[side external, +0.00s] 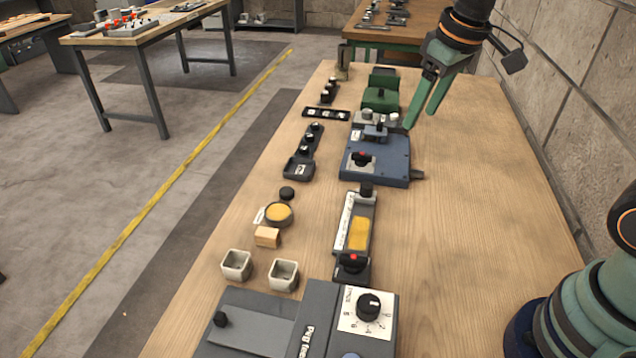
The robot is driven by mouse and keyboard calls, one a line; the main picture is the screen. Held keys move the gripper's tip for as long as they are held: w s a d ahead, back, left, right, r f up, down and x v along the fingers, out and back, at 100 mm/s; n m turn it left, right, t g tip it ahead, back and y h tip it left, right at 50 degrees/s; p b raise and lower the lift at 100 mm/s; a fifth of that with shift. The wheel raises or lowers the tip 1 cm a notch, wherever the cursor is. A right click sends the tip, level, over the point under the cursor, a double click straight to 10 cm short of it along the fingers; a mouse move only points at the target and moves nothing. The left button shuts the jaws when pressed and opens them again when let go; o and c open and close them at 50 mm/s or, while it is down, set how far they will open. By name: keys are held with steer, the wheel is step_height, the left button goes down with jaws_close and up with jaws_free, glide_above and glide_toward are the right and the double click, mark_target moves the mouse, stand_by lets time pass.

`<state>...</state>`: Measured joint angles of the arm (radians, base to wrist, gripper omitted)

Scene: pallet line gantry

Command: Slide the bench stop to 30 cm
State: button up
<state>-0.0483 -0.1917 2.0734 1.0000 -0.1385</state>
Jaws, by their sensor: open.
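A grey rail (368,212) with a white printed scale strip (346,218) lies lengthwise on the wooden bench, near the middle of the side view. A yellow block or plate (358,234) sits on the rail, and a black part with a red top (352,263) is at its near end. I cannot tell for sure which of these is the bench stop, and the scale marks are too small to read. My gripper (420,120) has green fingers and is open and empty. It hangs over the far part of the bench, beyond the rail and to its right.
A blue-grey fixture (390,160) with a red-topped knob stands between the rail and my gripper. A grey dial box (367,318) is at the near end. Small cups (236,264), a wooden block (267,236) and black holders (299,166) line the left.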

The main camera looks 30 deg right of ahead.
mark_target(367, 185)
steer(key=w+a+f+n+g, duration=0.2)
steer(key=w+a+f+g, duration=0.1)
steer(key=w+f, duration=0.55)
step_height(367, 185, down, 12)
steer(key=shift+d, duration=0.15)
stand_by(0.3)
jaws_close()
steer(key=shift+s+r, duration=0.1)
stand_by(1.2)
